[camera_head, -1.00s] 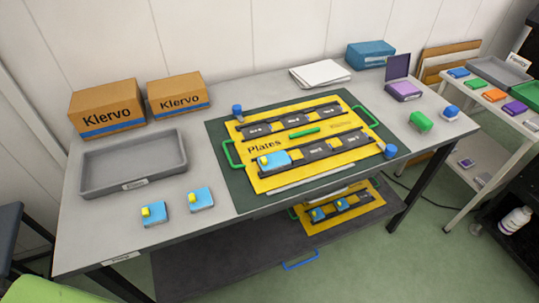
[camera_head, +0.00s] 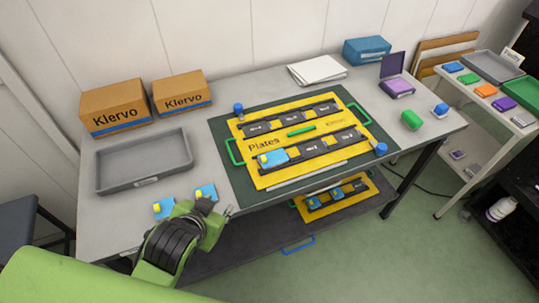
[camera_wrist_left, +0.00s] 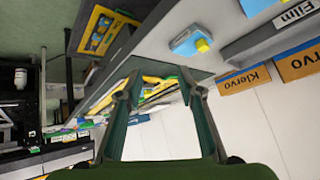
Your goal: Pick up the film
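I cannot tell which thing is the film. A grey tray (camera_head: 143,163) stands empty at the table's left; its label reads "Film" in the left wrist view (camera_wrist_left: 293,14). Two small blue pieces with yellow knobs lie in front of it, a left one (camera_head: 160,210) and a right one (camera_head: 205,191). A similar blue piece (camera_head: 272,160) sits on the yellow "Plates" board (camera_head: 265,183). My left gripper (camera_head: 217,209) is at the table's front edge, close to the right loose piece. In the left wrist view its fingers (camera_wrist_left: 158,82) are apart with nothing held. My right gripper is not in view.
Two "Klervo" cartons (camera_head: 118,108) stand behind the tray. A green block (camera_head: 411,119) and an open purple box (camera_head: 398,86) are at the table's right. A lower shelf (camera_head: 240,240) holds another yellow board (camera_head: 338,198). A side table with coloured items is at the far right.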

